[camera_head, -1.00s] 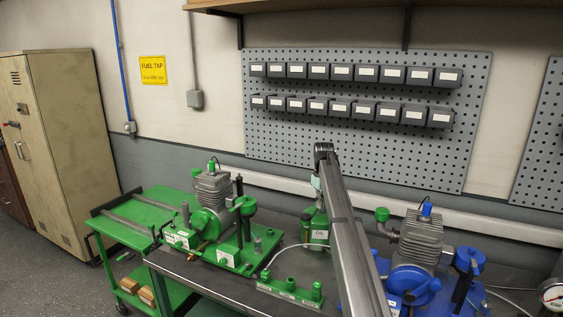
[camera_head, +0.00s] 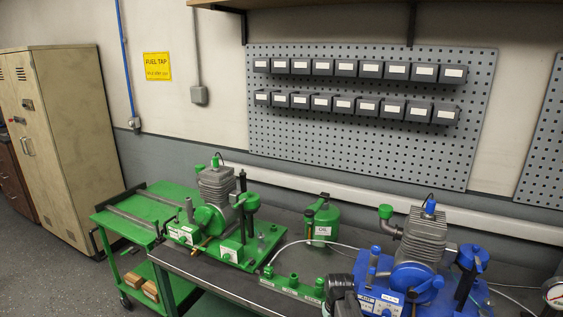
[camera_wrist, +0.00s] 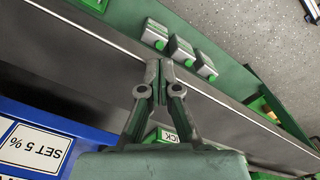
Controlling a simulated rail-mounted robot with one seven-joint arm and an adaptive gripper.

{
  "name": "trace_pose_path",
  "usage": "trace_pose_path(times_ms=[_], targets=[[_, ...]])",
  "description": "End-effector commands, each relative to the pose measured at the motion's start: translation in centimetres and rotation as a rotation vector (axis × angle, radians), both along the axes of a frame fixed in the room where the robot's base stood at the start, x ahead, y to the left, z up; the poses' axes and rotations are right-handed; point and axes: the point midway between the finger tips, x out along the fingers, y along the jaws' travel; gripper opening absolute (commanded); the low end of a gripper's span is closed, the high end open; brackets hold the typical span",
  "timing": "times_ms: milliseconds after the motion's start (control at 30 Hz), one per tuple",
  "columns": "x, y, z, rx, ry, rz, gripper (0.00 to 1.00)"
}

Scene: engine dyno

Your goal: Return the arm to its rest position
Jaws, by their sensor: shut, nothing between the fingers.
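My gripper (camera_wrist: 161,70) shows in the wrist view with its two fingertips together. It is shut and empty. It hangs above the dark bench top (camera_wrist: 75,62) near the bench's pale edge strip. In the head view only a dark part of my arm shows at the bottom, in front of the bench and left of the blue engine rig (camera_head: 418,240); my gripper is out of that view. The green engine rig (camera_head: 215,205) stands further left on the bench.
A green oil can (camera_head: 322,220) and a green holder block (camera_head: 290,288) stand between the rigs. A green cart (camera_head: 125,225) adjoins the bench at left. In the wrist view, a blue plate with a "SET 5 %" label (camera_wrist: 35,148) lies at left and several green-grey blocks (camera_wrist: 181,50) at top.

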Motion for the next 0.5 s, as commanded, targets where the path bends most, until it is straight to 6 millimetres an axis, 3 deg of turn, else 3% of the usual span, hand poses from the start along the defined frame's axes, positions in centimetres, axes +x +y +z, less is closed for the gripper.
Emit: trace_pose_path(times_ms=[33, 300, 333, 500], targets=[[-3.9, 0.0, -0.8, 0.000, 0.003, -0.024, 0.00], [-14.9, 0.0, -3.6, 0.000, 0.002, -0.145, 0.00], [-16.1, 0.0, -3.8, 0.000, 0.001, -0.157, 0.00], [-18.0, 0.0, -8.5, -0.005, 0.074, -0.159, 0.00]])
